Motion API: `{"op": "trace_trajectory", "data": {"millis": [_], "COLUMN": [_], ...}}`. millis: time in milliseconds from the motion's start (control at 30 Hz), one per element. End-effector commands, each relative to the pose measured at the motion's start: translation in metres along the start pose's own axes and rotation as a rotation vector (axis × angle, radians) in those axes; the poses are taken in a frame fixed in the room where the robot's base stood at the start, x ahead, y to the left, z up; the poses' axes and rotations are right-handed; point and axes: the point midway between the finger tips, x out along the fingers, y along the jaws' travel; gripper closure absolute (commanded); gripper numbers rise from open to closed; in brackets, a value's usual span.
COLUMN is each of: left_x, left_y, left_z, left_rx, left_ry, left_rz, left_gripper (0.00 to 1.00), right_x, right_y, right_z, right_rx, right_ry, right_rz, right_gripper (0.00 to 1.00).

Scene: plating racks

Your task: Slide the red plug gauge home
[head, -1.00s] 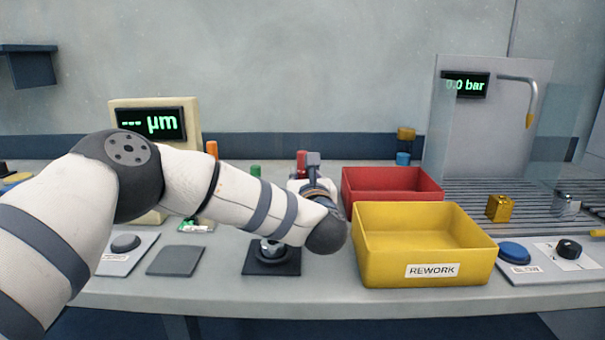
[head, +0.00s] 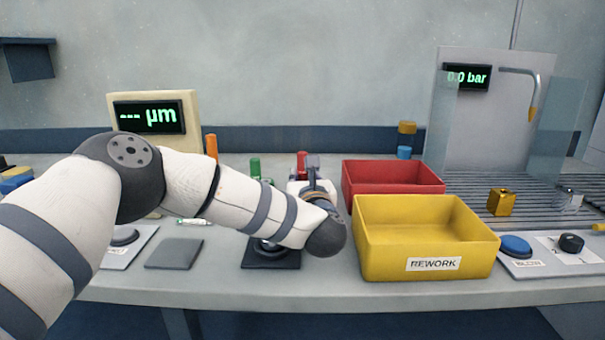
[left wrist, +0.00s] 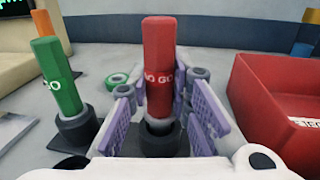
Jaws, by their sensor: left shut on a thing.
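The red plug gauge (left wrist: 158,65), with white "NO GO" lettering, stands upright in the left wrist view. It also shows as a red tip in the head view (head: 302,163). My left gripper (left wrist: 165,98) is shut on it, with purple pads on both sides. A dark round collar or holder (left wrist: 160,140) surrounds the gauge's lower part; its lower end is hidden, so I cannot tell how deep it sits. In the head view my left arm hides most of the gripper (head: 312,172). My right gripper is out of view.
A green GO gauge (left wrist: 60,75) stands in a dark holder at left. A red bin (left wrist: 280,105) is close on the right. The yellow REWORK bin (head: 375,265) stands in front of it. An orange gauge (head: 211,146) and a display (head: 148,116) are farther left.

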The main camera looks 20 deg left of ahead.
Motion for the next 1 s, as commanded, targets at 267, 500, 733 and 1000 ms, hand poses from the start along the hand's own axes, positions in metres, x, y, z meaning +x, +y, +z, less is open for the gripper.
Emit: {"op": "trace_trajectory", "data": {"millis": [267, 500, 733, 1000], "left_x": [0.0, 0.0, 0.0, 0.0], "left_y": [0.0, 0.0, 0.0, 0.0], "left_z": [-0.006, -0.01, -0.014, -0.014], "left_rx": [0.0, 0.0, 0.0, -0.001], "left_ry": [0.001, 0.001, 0.0, 0.0], "left_rz": [0.001, 0.001, 0.001, 0.001], "left_gripper": [1.0, 1.0, 1.0, 1.0], "right_x": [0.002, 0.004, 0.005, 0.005], "right_y": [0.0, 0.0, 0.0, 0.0], "right_z": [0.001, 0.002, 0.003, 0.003], "right_rx": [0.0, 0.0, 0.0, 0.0], "right_ry": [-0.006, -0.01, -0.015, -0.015], "right_rz": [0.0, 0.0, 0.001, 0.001], "right_gripper": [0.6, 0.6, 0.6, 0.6]}}
